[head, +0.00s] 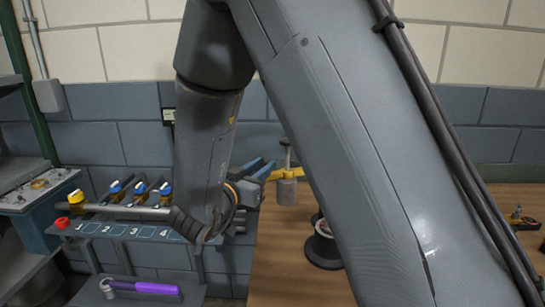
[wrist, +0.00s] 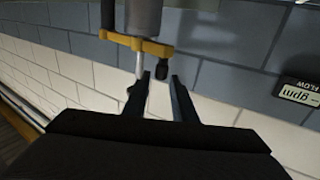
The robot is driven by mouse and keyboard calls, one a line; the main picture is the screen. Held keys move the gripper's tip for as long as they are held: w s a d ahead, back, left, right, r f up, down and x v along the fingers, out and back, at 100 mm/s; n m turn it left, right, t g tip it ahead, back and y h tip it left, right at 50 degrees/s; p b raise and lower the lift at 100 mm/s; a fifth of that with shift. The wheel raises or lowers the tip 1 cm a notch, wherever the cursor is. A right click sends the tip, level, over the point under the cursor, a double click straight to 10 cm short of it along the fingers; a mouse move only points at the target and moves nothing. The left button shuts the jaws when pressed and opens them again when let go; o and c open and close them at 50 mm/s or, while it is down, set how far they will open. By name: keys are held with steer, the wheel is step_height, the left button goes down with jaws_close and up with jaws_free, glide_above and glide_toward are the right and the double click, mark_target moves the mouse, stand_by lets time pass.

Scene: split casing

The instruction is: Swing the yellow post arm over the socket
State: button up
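The yellow post arm (head: 290,175) shows past my gripper in the head view, with a grey cylinder (head: 286,192) below it. In the wrist view the yellow arm (wrist: 136,44) crosses ahead of my fingers, with the grey cylinder (wrist: 143,17) behind it and a small black knob (wrist: 158,72) on its end. My gripper (wrist: 160,76) is open, its two fingertips apart on either side of the knob; contact cannot be told. A dark round part with a red inside (head: 323,245), possibly the socket, stands on the bench, partly hidden by my arm.
A wooden bench (head: 275,268) lies under the post arm. A small part (head: 518,218) sits at the far right. A brick wall stands behind.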

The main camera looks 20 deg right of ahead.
steer(key=shift+a, duration=0.2)
steer(key=p+x, duration=0.2)
steer(key=x, duration=0.5)
steer(key=shift+d, duration=0.2)
steer(key=shift+w+f, duration=0.15)
steer(key=shift+c, duration=0.2)
jaws_close()
